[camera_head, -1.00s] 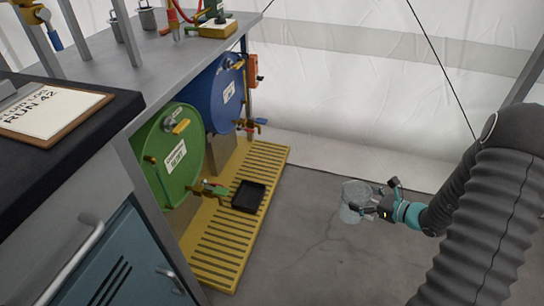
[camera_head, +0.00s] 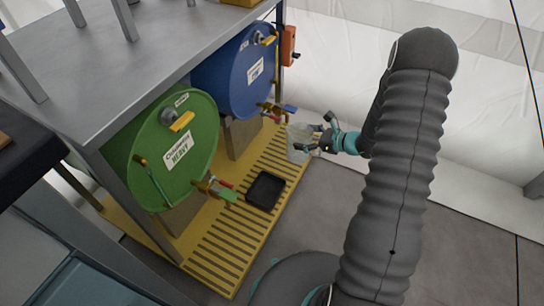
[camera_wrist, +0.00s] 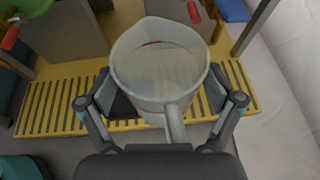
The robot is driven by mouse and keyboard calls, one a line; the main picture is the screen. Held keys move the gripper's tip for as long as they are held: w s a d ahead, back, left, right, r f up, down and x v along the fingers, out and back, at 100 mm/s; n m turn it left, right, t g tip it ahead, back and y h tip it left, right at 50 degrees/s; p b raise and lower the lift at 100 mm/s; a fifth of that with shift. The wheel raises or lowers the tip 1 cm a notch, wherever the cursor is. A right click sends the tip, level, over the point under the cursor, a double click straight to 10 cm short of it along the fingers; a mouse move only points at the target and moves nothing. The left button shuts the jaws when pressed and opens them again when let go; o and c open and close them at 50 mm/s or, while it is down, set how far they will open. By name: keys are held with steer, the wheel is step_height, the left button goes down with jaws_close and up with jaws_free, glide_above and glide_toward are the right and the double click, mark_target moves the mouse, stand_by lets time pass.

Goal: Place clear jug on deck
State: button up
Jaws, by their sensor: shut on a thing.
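The clear jug (camera_head: 298,148) is a pale see-through vessel, held about upright at the far right end of the deck. My gripper (camera_head: 318,140) is shut on it from the right. In the wrist view the jug (camera_wrist: 158,65) fills the middle, open mouth up, handle toward me, with a finger on each side of my gripper (camera_wrist: 162,108). The deck (camera_head: 225,245) is a yellow slatted platform under the drums; it also shows in the wrist view (camera_wrist: 55,105) behind the jug. I cannot tell whether the jug's base touches the deck; the base is hidden.
A green drum (camera_head: 183,145) and a blue drum (camera_head: 245,75) stand over the deck, with taps (camera_head: 270,110) jutting out near the jug. A black tray (camera_head: 265,190) sits on the deck's front. Grey floor lies to the right, with a white tent wall (camera_head: 490,130) behind.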

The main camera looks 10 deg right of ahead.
steer(key=w+d+f+m+t+b, duration=0.1)
steer(key=w+d+f+b, duration=0.3)
steer(key=w+d+f, duration=0.4)
steer(key=w+a+f+b, duration=0.2)
steer(key=w+a+f, duration=0.4)
steer(key=a+f, duration=0.4)
steer(key=shift+w+f+h, duration=0.35)
steer(key=shift+f+h, duration=0.05)
steer(key=shift+f, duration=0.35)
steer(key=shift+a+f, duration=0.1)
steer(key=shift+f, duration=0.05)
steer(key=o, duration=0.9)
